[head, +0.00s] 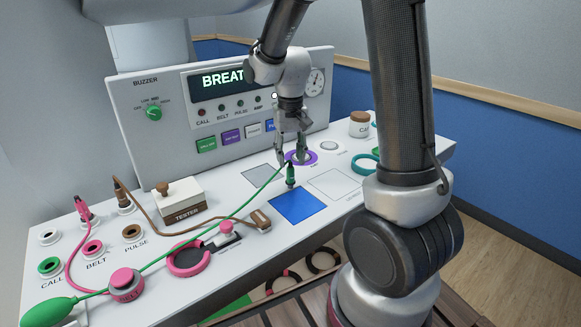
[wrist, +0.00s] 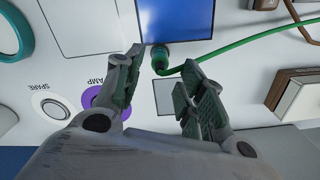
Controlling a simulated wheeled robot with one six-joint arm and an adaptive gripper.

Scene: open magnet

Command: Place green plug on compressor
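The green plug (head: 291,175) is at the far edge of the blue square (head: 298,205) on the white console. Its green cord (head: 215,226) runs left to a green bulb (head: 48,310) at the near left corner. My gripper (head: 293,157) is open, fingers down, just over the plug. In the wrist view the plug (wrist: 160,58) shows beyond and between the fingertips of my gripper (wrist: 162,66), apparently not clamped. I cannot tell whether the plug touches the surface. No part is legibly labelled compressor; I cannot tell which one it is.
A purple ring (head: 301,158) lies close behind the gripper. The tester box (head: 180,203), a brown-corded plug (head: 122,195) and a pink plug (head: 84,212) stand left. A teal ring (head: 365,165) and a lidded jar (head: 360,125) are at right. The upright panel (head: 150,95) stands behind.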

